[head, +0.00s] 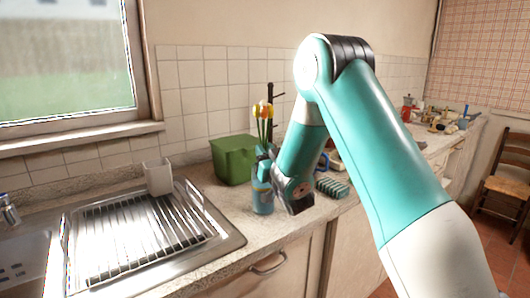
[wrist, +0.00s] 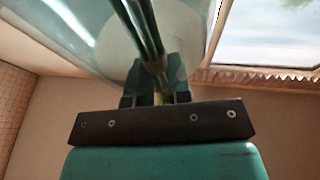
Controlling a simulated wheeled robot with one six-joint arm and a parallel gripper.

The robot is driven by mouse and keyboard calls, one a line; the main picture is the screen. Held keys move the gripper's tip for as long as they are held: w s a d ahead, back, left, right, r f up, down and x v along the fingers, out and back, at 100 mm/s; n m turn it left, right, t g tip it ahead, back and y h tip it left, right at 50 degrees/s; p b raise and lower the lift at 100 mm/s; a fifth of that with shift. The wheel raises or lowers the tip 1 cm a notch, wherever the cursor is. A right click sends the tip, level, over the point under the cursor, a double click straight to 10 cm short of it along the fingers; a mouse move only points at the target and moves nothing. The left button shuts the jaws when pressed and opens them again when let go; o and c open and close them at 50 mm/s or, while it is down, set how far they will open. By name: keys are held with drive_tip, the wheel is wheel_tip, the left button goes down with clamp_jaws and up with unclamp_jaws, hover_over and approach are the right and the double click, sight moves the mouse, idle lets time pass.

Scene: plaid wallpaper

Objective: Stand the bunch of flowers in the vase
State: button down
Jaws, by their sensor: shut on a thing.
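The bunch of flowers (head: 262,111) has yellow-orange heads on green stems and stands upright in the head view. My gripper (head: 264,168) is shut on the stems, which run between its fingers in the wrist view (wrist: 158,88). The blue see-through vase (head: 262,198) stands upright on the counter, directly below the gripper in the head view. It also shows large at the top left of the wrist view (wrist: 85,35), where the stems overlap it. My gripper covers part of the vase's upper end, and I cannot tell whether the stem ends are inside it.
A green bin (head: 233,160) stands just behind and left of the vase. A sink with a drying rack (head: 150,235) lies to the left, with a pale cup (head: 158,177) at its back. A green ridged item (head: 332,187) lies right of my wrist. Clutter (head: 435,117) fills the far counter.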

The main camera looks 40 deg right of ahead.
drive_tip(key=shift+f, duration=0.35)
drive_tip(key=c, duration=1)
unclamp_jaws()
